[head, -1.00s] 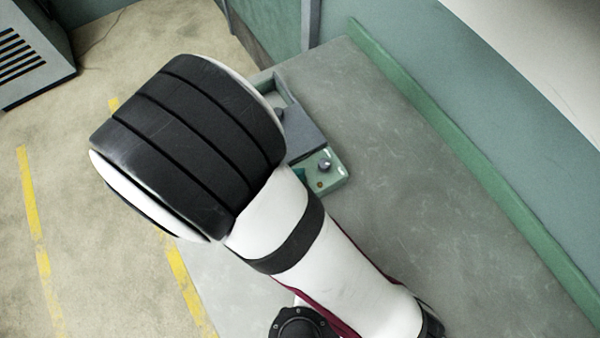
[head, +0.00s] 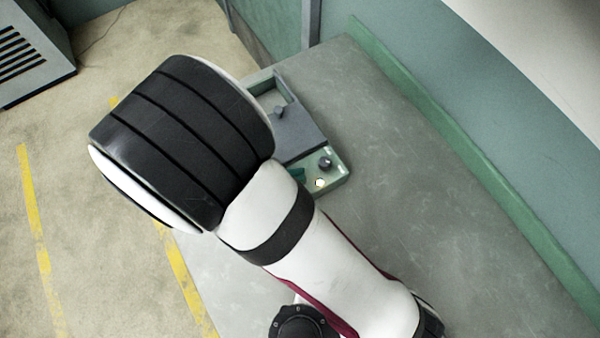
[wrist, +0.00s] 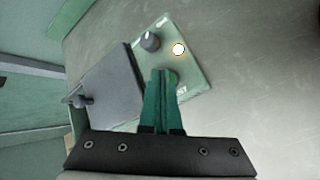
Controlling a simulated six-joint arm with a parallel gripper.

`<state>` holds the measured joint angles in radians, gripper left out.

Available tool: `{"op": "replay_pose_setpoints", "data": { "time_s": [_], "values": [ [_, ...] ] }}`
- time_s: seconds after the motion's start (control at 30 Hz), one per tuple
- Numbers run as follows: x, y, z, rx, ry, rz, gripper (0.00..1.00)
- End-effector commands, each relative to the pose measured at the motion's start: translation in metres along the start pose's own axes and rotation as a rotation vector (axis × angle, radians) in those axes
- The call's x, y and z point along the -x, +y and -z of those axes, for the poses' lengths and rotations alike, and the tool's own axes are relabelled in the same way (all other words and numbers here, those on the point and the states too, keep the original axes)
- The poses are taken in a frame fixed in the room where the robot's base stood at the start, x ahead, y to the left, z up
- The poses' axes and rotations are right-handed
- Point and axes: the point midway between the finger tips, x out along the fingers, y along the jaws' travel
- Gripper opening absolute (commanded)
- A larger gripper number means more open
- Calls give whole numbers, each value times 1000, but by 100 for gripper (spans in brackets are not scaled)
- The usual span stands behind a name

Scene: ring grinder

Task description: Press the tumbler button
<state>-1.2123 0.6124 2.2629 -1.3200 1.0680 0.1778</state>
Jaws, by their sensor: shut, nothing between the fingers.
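The tumbler is a grey unit (head: 305,137) on the table, with a light green control panel (head: 335,178) at its near end. The panel carries a dark knob (head: 325,163) and a small round lamp (head: 320,183), which glows. In the wrist view, the knob (wrist: 150,41) and lit lamp (wrist: 179,49) lie just beyond my fingertips. My gripper (wrist: 161,76) is shut and empty, its teal fingers over the panel (wrist: 190,76). A round green shape shows at the fingertips; it may be the button, mostly hidden. I cannot tell whether they touch.
A small lever (head: 280,112) stands up from the recessed far part of the grey unit. A green rail (head: 450,130) runs along the back of the table (head: 420,200). The table right of the panel is clear. My arm hides the unit's left side.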

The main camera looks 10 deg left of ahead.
Motion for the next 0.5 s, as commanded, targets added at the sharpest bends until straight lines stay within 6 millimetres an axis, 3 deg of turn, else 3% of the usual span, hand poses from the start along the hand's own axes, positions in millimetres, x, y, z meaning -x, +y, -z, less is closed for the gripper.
{"op": "replay_pose_setpoints", "data": {
  "time_s": [0.5],
  "values": [
    [13,9,-10,-1,0,0,0]
  ]
}}
